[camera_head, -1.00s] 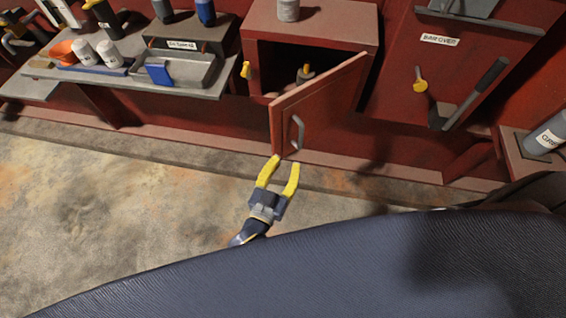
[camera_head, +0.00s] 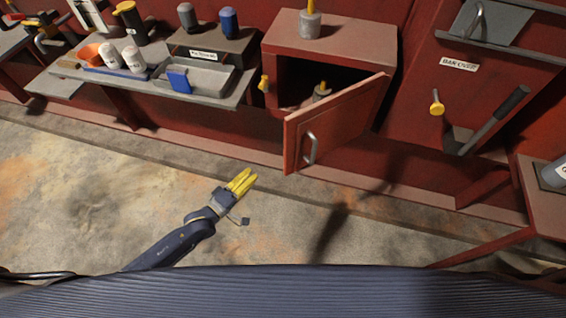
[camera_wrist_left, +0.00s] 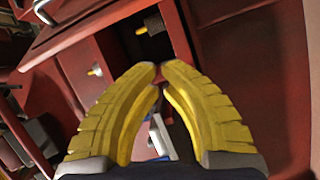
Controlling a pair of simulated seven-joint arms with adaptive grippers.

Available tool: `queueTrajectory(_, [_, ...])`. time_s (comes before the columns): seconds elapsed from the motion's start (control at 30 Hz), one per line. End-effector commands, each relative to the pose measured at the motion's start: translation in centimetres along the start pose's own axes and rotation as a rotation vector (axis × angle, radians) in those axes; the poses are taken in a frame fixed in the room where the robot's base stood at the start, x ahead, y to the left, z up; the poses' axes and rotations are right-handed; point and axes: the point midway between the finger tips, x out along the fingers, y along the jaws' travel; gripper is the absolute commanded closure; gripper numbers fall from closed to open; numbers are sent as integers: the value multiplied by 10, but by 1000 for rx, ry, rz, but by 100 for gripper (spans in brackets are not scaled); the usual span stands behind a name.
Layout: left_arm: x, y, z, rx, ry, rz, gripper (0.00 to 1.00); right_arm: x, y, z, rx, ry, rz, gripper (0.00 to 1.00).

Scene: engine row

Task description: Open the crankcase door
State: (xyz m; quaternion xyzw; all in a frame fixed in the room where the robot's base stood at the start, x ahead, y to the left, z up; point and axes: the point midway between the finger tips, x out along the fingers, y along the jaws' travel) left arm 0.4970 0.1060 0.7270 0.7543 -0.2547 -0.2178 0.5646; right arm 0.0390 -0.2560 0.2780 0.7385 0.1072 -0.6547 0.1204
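The red crankcase door (camera_head: 335,122) stands swung outward from its box, hinged on the right, with a grey bar handle (camera_head: 310,149) on its outer face. The dark opening (camera_head: 300,83) behind it shows, with a grey part with a yellow top (camera_head: 321,93) inside. My left gripper (camera_head: 250,177) is shut and empty, above the floor to the lower left of the door and clear of it. In the left wrist view its yellow fingertips (camera_wrist_left: 160,67) meet in front of the opening, and the yellow-tipped part (camera_wrist_left: 141,30) shows beyond. My right gripper is not in view.
A yellow knob (camera_head: 264,84) sits at the box's left edge. A grey shelf (camera_head: 65,82) with bottles and a tray (camera_head: 200,86) lies to the left. A panel with a lever (camera_head: 497,118) stands to the right. The floor in front is clear.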

Motion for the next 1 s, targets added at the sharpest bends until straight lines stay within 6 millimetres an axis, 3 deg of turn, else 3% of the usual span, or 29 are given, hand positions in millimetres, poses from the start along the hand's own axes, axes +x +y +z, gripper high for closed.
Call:
queueTrajectory(0.2, [0,6,-4,-230,16,37,100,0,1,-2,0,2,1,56])
queueTrajectory(0.47, [14,8,-4,-274,15,42,100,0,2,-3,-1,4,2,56])
queueTrajectory(1.0, [100,11,-6,-271,14,41,100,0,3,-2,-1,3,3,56])
